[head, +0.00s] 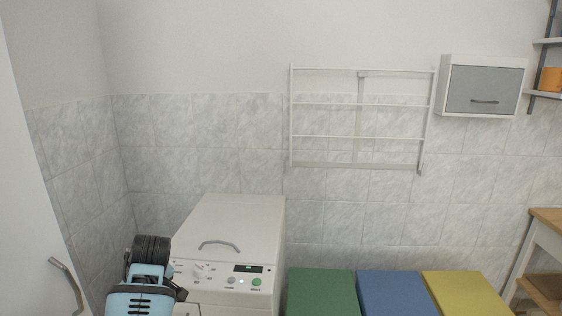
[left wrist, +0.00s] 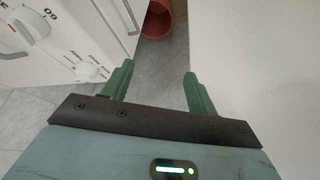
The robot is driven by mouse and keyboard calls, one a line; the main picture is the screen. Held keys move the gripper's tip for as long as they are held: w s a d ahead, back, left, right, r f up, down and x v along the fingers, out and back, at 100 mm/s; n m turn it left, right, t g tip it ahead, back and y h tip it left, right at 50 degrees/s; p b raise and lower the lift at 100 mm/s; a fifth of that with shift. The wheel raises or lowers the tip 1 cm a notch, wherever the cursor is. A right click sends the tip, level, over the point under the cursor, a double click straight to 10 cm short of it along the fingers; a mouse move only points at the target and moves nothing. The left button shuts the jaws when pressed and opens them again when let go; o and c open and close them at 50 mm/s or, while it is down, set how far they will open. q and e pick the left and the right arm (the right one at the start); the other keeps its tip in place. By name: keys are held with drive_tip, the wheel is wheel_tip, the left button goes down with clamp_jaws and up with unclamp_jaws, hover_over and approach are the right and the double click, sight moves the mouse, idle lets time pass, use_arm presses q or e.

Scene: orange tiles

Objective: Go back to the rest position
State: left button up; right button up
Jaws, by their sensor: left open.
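My left gripper shows in the left wrist view (left wrist: 158,85) with its two green fingers spread apart and nothing between them. In the head view, part of my left arm (head: 146,280), light blue and black, rises at the bottom left in front of the washing machine (head: 235,222); the fingertips cannot be made out there. The machine is white with a grey lid handle, a knob and buttons; its panel also shows at the upper left of the left wrist view (left wrist: 55,35). My right gripper is in neither view.
A white door (head: 25,200) with a grey handle stands at the left. Green (head: 321,292), blue (head: 396,293) and yellow (head: 465,293) boxes line the floor right of the machine. A wall rack (head: 360,136) and cabinet (head: 484,87) hang above. A reddish container (left wrist: 157,18) lies beyond the fingers.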

use_arm(q)
drive_tip(key=s+d+f+m+t+h, duration=0.15)
drive_tip(key=s+f+m, duration=0.35)
drive_tip(key=f, duration=0.5)
drive_tip(key=s+d+f+m+t, duration=0.1)
drive_tip(key=s+f+m+t, duration=0.2)
drive_tip(key=s+f, duration=0.6)
drive_tip(key=s+d+f+m+t+h, duration=0.1)
drive_tip(key=s+d+f+m+h, duration=0.1)
drive_tip(key=s, duration=0.7)
drive_tip(key=s+d+f+m+t+h, duration=0.1)
drive_tip(key=s+d+f+m+h, duration=0.1)
drive_tip(key=s+d+m, duration=0.2)
drive_tip(key=s+d, duration=0.3)
drive_tip(key=s, duration=0.3)
drive_tip(key=shift+s+f+h, duration=0.2)
drive_tip(key=shift+h, duration=0.15)
drive_tip(key=shift+d+t, duration=0.1)
drive_tip(key=shift+t, duration=0.15)
